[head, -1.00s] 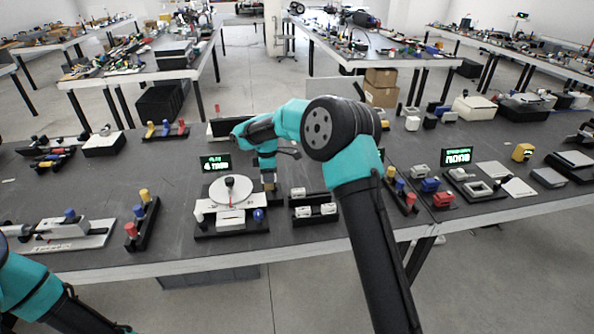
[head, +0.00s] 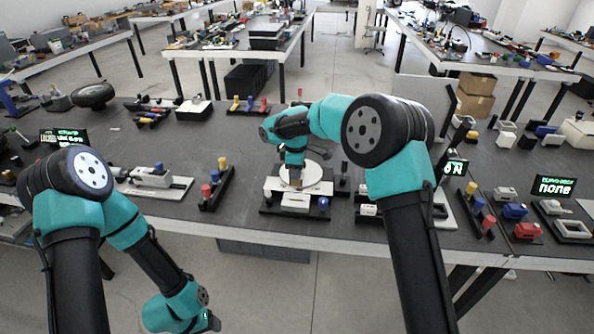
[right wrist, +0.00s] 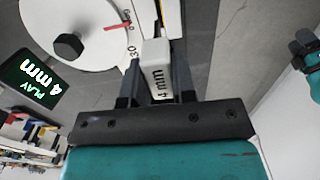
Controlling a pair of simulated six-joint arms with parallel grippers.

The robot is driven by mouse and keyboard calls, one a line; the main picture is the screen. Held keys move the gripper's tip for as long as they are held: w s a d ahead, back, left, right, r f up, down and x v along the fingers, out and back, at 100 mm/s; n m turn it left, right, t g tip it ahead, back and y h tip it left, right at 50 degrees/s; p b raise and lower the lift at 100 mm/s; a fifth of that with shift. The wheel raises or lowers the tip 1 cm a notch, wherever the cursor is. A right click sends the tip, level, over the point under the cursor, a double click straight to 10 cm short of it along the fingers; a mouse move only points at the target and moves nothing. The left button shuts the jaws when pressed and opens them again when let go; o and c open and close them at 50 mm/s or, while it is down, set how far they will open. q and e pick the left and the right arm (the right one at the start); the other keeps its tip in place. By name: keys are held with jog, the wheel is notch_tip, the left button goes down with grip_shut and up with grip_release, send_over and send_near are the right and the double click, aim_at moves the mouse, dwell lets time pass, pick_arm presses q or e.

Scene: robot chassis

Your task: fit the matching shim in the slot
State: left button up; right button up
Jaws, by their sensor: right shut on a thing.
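My right gripper (right wrist: 155,88) is shut on a white shim (right wrist: 158,65) marked "4 mm". In the head view, my right gripper (head: 295,180) is over the front of the fixture (head: 270,209) with the white disc (head: 318,174). In the right wrist view, the shim's far end is close to the fixture's edge beside the "30" mark. I cannot tell whether it touches or enters a slot. A display (right wrist: 30,80) reads "PLAY 4 mm". My left gripper (head: 212,322) hangs low at the bottom of the head view, away from the fixture; its jaws are unclear.
A rack with white blocks (head: 368,210) stands right of the fixture, partly hidden by my right arm. A black holder with coloured knobs (head: 217,187) stands left of it. A white-plated fixture (head: 152,178) lies further left.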

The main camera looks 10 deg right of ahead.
aim_at(296, 183)
jog(key=shift+f, duration=2.85)
jog(key=shift+f, duration=2.1)
jog(key=o, duration=1)
notch_tip(296, 183, up, 18)
jog(key=shift+f, duration=0.25)
jog(key=shift+f, duration=0.1)
